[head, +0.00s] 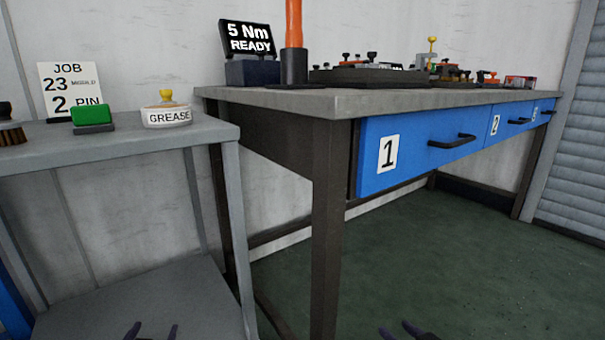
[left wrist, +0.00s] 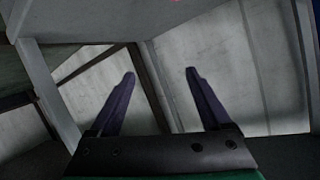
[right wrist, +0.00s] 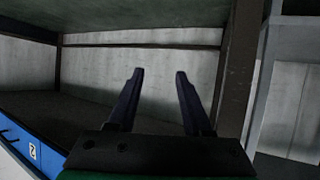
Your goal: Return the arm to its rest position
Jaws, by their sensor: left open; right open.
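My left gripper (head: 151,331) shows only its fingertips at the bottom edge of the head view, in front of the grey side table's lower shelf. In the left wrist view its two fingers (left wrist: 160,88) are apart with nothing between them. My right gripper (head: 408,330) shows only its fingertips at the bottom edge of the head view, over the green floor. In the right wrist view its fingers (right wrist: 158,85) are apart and empty. Most of both arms is out of the head view.
A workbench (head: 290,99) with blue numbered drawers (head: 415,150) stands ahead and right, bearing fixtures and a 5 Nm display (head: 248,38). The grey side table (head: 120,145) at left holds a job card (head: 70,90), a green block (head: 92,115) and a grease pot (head: 166,112). Open floor (head: 420,260) lies right.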

